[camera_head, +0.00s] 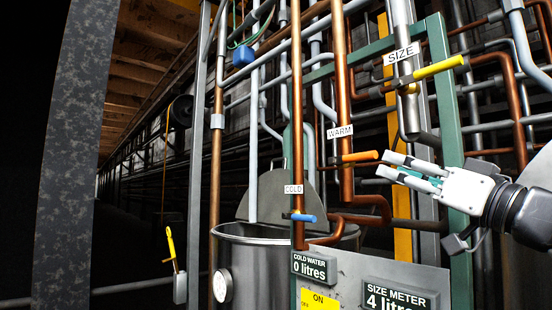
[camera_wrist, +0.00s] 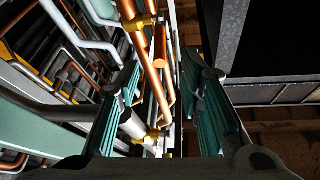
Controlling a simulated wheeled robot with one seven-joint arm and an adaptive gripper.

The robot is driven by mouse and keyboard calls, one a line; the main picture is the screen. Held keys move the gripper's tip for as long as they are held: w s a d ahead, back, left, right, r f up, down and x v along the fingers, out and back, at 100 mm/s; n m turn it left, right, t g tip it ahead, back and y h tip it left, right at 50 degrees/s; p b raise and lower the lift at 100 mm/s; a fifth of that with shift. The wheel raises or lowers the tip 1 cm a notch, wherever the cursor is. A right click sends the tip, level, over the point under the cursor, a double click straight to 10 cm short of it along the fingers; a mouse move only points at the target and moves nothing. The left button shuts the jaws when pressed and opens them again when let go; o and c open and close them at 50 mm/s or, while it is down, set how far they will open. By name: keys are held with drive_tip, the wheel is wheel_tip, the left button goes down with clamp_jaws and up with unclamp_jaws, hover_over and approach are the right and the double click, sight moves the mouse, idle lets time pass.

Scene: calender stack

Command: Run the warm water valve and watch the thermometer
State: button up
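The orange warm water valve handle (camera_head: 360,156) sticks out sideways to the right from a vertical copper pipe, under the WARM label (camera_head: 339,132). My gripper (camera_head: 382,164) is to the right of the handle, its two fingers spread and pointing at it, with a small gap seen between tips and handle. In the wrist view my gripper (camera_wrist: 160,62) is open with nothing between the fingers; an orange rounded end, seemingly the handle (camera_wrist: 160,46), shows ahead between them. A white round dial, likely the thermometer (camera_head: 222,285), sits on the tank's left side; its reading is too small to tell.
The metal tank (camera_head: 255,268) has a raised lid. A blue COLD handle (camera_head: 303,218) and a yellow SIZE handle (camera_head: 438,69) are nearby. The meter panel (camera_head: 345,268) reads cold water 0 litres. A green upright post (camera_head: 447,110) and many pipes crowd the gripper.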

sight(361, 156)
drive_tip(key=x, duration=0.9)
drive_tip(key=shift+w+a+r, duration=0.15)
drive_tip(key=shift+w, duration=0.2)
clamp_jaws()
